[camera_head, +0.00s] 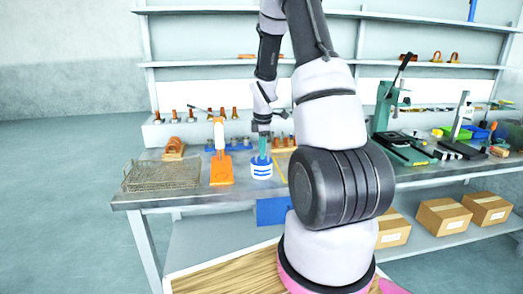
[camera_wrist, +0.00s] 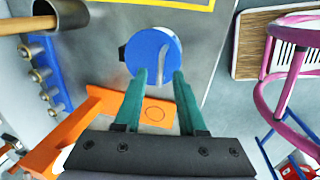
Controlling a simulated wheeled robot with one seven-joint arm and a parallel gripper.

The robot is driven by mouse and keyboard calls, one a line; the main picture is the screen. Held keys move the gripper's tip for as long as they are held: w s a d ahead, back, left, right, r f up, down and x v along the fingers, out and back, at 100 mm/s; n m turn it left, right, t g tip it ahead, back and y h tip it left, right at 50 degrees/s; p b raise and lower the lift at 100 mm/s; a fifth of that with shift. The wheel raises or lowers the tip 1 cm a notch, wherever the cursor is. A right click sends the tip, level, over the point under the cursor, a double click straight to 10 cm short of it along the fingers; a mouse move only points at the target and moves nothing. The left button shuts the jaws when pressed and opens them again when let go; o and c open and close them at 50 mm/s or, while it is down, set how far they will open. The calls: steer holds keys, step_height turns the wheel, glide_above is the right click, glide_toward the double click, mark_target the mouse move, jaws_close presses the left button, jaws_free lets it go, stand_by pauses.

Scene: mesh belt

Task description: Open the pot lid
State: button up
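The pot (camera_head: 261,170) is small, white with blue bands, and stands on the grey workbench near its front edge. Its round blue lid (camera_wrist: 145,48) is on top in the wrist view, with a thin grey curved handle (camera_wrist: 160,60). My gripper (camera_head: 262,157) is directly over the pot, pointing down. In the wrist view my gripper (camera_wrist: 159,74) has its two teal fingers apart, with the tips over the lid's near edge and the handle between their lines. I cannot tell whether the fingers touch the lid. Nothing is held between them.
An orange stand (camera_head: 221,168) is close to the pot's left. A wire mesh tray (camera_head: 163,175) lies farther left. Blue holders (camera_head: 232,145) stand behind, and a green press (camera_head: 388,105) is on the right. Bare bench (camera_head: 200,196) shows along the front.

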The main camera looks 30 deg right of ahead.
steer(key=shift+c, duration=0.3)
jaws_close()
stand_by(1.2)
